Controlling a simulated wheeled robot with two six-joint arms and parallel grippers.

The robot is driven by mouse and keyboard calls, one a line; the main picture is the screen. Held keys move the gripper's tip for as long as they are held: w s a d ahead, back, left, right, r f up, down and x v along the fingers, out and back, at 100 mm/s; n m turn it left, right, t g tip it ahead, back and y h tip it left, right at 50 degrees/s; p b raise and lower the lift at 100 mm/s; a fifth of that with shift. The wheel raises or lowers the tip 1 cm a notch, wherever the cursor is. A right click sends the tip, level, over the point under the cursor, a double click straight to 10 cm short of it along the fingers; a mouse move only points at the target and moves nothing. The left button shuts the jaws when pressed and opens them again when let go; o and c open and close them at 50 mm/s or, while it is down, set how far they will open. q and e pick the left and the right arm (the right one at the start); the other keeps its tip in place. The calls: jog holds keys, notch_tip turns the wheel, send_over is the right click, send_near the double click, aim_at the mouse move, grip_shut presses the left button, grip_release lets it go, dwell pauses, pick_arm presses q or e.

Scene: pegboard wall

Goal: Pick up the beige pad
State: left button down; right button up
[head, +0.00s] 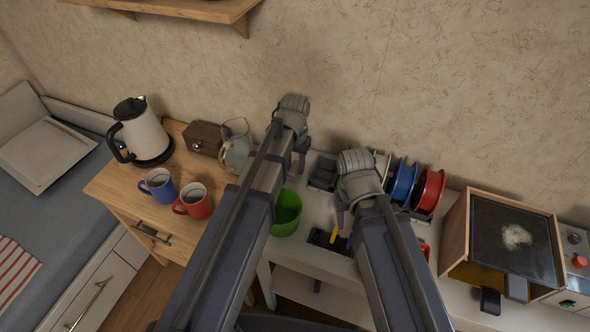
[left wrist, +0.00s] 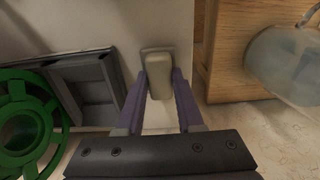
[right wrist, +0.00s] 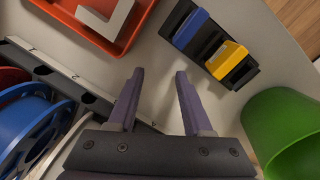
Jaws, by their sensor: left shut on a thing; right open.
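The beige pad (left wrist: 159,78) is a small rounded block with a grey edge. In the left wrist view it sits between the two fingers of my left gripper (left wrist: 160,90), which is shut on it. I cannot tell whether the pad still touches the white surface. In the head view my left gripper (head: 302,158) is near the wall at the back of the white table, and the pad is hidden there. My right gripper (right wrist: 160,85) is open and empty over the white table; it also shows in the head view (head: 343,215).
A green cup (head: 287,212) stands just in front of my left gripper. A black holder (right wrist: 240,72) with blue and yellow pieces and a red tray (right wrist: 130,37) lie near my right gripper. Spools (head: 403,180) stand to the right. A glass jug (head: 236,150) is to the left.

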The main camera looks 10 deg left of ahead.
aim_at(295, 167)
pick_arm(q)
notch_tip(295, 167, up, 10)
jog(key=p, duration=1)
pick_arm(e)
notch_tip(295, 167, up, 10)
pick_arm(q)
jog(key=c, duration=1.1)
grip_release()
grip_shut()
jog(key=shift+s, duration=0.1)
pick_arm(e)
jog(key=shift+s, duration=0.1)
